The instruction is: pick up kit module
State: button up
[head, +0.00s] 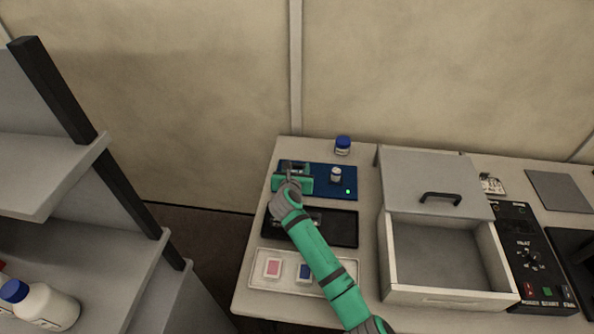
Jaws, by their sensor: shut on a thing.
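My gripper (291,172), at the end of my green and grey arm, is over the left end of a blue plate (348,182) on the bench. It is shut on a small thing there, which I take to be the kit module. My green hand and fingers cover most of it, so its shape and whether it touches the plate cannot be made out. A small white jar (336,175) stands on the plate, right of my gripper.
A blue-capped bottle (343,146) stands behind the plate. A black tray (342,228) and a white tray (263,287) with pink and blue pieces lie in front, partly under my arm. An open empty box (440,296) and control panel (527,255) are right; shelves (50,170) are left.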

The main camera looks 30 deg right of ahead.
aim_at(297, 165)
jog(key=shift+w+a+r, duration=0.1)
jog(key=shift+a+r, duration=0.1)
jog(key=shift+r, duration=0.35)
jog(key=shift+d+r, duration=0.2)
jog(key=shift+r, duration=0.95)
jog(key=d+r+v, duration=0.1)
jog(key=r+v, duration=0.2)
jog(key=v, duration=1.3)
jog(key=shift+r, duration=0.2)
jog(key=shift+d, duration=0.15)
